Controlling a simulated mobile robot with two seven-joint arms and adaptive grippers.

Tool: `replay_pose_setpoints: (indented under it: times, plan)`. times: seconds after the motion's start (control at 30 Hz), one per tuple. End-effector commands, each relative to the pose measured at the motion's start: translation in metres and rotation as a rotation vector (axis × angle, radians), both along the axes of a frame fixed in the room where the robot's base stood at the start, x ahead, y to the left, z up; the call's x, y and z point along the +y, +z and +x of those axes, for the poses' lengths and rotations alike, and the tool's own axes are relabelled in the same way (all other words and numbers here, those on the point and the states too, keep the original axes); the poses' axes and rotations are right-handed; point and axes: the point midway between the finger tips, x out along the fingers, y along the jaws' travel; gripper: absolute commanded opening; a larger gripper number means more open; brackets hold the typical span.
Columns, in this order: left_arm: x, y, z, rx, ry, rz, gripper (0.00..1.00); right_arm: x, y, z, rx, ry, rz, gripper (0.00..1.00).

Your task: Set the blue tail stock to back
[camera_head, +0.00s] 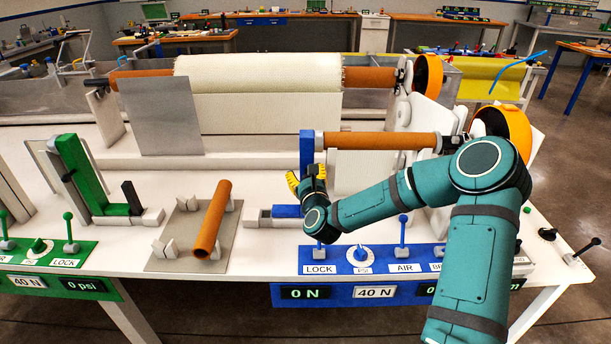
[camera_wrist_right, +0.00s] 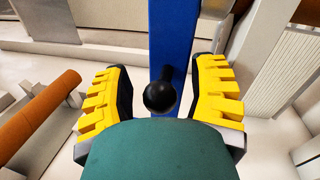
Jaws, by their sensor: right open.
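The blue tail stock (camera_head: 307,146) is an upright blue post on the white bench, near the left end of a brown tube (camera_head: 380,141). Its lower blue part (camera_head: 287,211) lies in a light grey slide. My right gripper (camera_head: 306,177) is in front of the post, with yellow-padded fingers. In the right wrist view the gripper (camera_wrist_right: 160,75) is open, its fingers on either side of a black ball knob (camera_wrist_right: 161,96) in front of the blue post (camera_wrist_right: 173,40). I cannot tell whether they touch it. The left gripper is not in view.
A blue panel (camera_head: 333,268) with levers and a dial is below my right arm. A loose brown tube (camera_head: 212,220) lies on a grey plate (camera_head: 160,265) to the left. A green tail stock (camera_head: 82,175) stands farther left. A fabric roll (camera_head: 258,80) is behind.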

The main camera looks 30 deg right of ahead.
Motion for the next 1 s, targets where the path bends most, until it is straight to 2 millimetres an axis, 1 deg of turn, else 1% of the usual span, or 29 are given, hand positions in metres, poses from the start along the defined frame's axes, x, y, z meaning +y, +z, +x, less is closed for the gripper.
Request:
replay_pose_setpoints:
  times: [0.23, 0.27, 0.3, 0.37, 0.4, 0.43, 0.77, 1.0]
  plan:
    - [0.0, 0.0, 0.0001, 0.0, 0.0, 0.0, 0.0, 0.0, -0.0002, 0.0008, 0.001, 0.001, 0.0, 0.58]
    - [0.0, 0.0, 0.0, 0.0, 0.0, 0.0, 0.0, -0.0001, -0.0002, 0.0006, 0.001, 0.001, 0.0, 0.56]
    - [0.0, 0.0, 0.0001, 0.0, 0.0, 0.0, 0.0, -0.0001, -0.0002, 0.0006, 0.001, 0.001, 0.0, 0.42]
    - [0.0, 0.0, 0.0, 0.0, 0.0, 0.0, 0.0, 0.0, -0.0002, 0.0005, 0.001, 0.001, 0.0, 0.21]
    - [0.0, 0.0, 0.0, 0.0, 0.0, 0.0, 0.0, 0.0, -0.0002, 0.0005, 0.0, 0.001, 0.0, 0.07]
    - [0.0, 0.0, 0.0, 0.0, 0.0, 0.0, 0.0, 0.0, -0.0002, 0.0005, 0.0, 0.001, 0.0, 0.0]
    - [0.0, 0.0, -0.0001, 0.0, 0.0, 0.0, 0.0, 0.0012, -0.0002, 0.0004, 0.001, 0.004, 0.0, 0.0]
    - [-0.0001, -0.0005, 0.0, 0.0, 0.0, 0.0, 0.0, -0.0015, -0.0003, -0.0014, 0.001, 0.006, 0.0, 0.0]
